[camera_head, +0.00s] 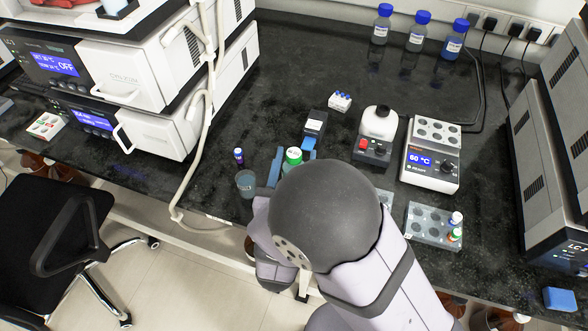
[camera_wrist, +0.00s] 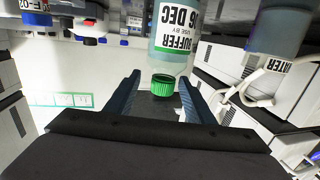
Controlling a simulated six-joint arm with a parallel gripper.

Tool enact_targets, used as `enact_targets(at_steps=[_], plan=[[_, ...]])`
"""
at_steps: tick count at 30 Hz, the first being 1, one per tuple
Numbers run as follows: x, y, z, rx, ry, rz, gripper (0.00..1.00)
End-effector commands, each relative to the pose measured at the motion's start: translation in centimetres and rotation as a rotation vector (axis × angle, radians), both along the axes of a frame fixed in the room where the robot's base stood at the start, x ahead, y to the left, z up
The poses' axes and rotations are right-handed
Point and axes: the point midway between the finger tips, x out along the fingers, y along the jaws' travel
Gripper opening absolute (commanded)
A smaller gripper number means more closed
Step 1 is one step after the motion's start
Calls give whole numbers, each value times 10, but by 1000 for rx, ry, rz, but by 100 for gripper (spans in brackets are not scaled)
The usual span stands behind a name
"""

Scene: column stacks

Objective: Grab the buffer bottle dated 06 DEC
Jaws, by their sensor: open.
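The buffer bottle (camera_wrist: 176,30) shows in the wrist view, with a white label reading "BUFFER USE BY" and "06 DEC", the day's first digit cut off by the edge, and a green cap (camera_wrist: 162,86). In the head view its green cap (camera_head: 293,155) shows, while my arm hides most of its body. My gripper (camera_wrist: 160,98) is open, with one blue finger on each side of the cap and a gap visible on both sides. In the head view the blue fingers of my gripper (camera_head: 292,158) flank the green cap.
A clear container labelled "WATER" (camera_wrist: 280,38) stands beside the bottle. A stirrer (camera_head: 371,151), a 60 °C heating block (camera_head: 432,165) and a rack (camera_head: 425,225) lie to the right. Blue-capped bottles (camera_head: 417,38) stand behind.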

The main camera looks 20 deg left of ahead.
Motion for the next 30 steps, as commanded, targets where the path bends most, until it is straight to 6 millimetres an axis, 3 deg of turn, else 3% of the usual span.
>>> enact_targets(at_steps=[5, 18, 26, 30], plan=[[5, 1, 0, 0, 0, -1, 49], [48, 14, -4, -1, 1, -1, 49], [50, 15, -5, 0, 1, 1, 49], [50, 15, -5, 0, 1, 1, 20]])
